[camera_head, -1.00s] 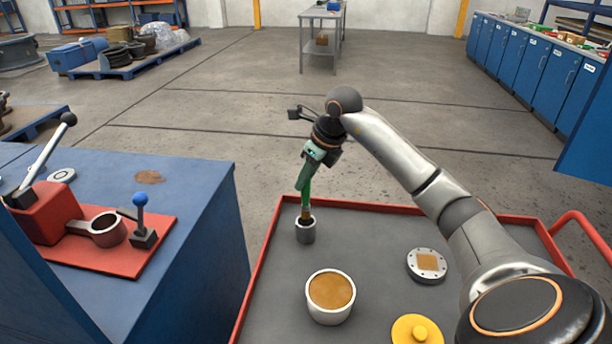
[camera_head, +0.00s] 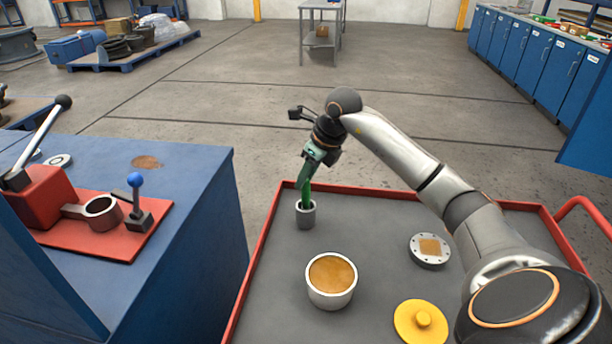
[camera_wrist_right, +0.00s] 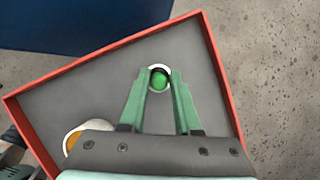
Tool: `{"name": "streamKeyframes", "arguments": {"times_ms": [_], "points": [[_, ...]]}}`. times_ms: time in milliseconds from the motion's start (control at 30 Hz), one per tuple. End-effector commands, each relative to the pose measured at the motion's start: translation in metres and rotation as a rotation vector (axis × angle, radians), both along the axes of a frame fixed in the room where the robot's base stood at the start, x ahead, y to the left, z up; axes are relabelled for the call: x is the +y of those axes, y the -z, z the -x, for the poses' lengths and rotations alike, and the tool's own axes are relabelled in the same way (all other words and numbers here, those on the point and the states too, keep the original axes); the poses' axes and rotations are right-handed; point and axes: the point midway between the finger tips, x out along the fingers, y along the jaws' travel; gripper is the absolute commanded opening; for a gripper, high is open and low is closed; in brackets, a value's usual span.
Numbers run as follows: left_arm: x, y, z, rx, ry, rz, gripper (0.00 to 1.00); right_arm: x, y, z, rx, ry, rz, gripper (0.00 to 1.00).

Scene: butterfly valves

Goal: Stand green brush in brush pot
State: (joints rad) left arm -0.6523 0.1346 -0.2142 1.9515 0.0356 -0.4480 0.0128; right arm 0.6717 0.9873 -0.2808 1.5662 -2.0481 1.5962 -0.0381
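The green brush (camera_head: 306,193) stands in the small grey brush pot (camera_head: 305,217), on the far left part of the tray. Its lower end is hidden inside the pot. My right gripper (camera_head: 309,170) is above the pot, with its fingers around the upper part of the brush. In the right wrist view, the round green end of the brush (camera_wrist_right: 159,82) sits between the fingertips of the right gripper (camera_wrist_right: 160,76), with the pot's pale rim (camera_wrist_right: 152,70) around it. The fingers appear shut on it. My left gripper is not in view.
A white pot of tan contents (camera_head: 331,300), a yellow knobbed lid (camera_head: 404,325) and a grey flange disc (camera_head: 429,262) share the red-rimmed grey tray (camera_head: 385,215). A blue bench (camera_head: 190,215) with a red lever fixture (camera_head: 45,197) stands left.

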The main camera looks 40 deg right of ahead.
Motion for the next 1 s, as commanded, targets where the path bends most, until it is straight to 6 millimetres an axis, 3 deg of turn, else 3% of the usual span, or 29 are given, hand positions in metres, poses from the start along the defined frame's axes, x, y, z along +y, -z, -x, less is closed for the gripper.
{"name": "streamKeyframes", "arguments": {"times_ms": [33,233,567,667,1000], "points": [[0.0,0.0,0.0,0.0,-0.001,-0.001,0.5,0.0,0.0,0.0,0.0,0.0,0.0,0.38],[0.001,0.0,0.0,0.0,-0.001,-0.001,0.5,0.0,0.0,0.0,0.0,0.0,0.0,0.61],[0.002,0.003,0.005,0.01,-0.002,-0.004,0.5,-0.001,-0.004,0.002,0.0,0.001,0.002,0.61],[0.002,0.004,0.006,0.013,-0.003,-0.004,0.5,-0.002,-0.016,0.006,-0.002,0.001,0.002,0.61],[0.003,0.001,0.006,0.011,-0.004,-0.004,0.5,-0.008,-0.083,0.033,-0.005,0.002,0.003,0.61]]}}
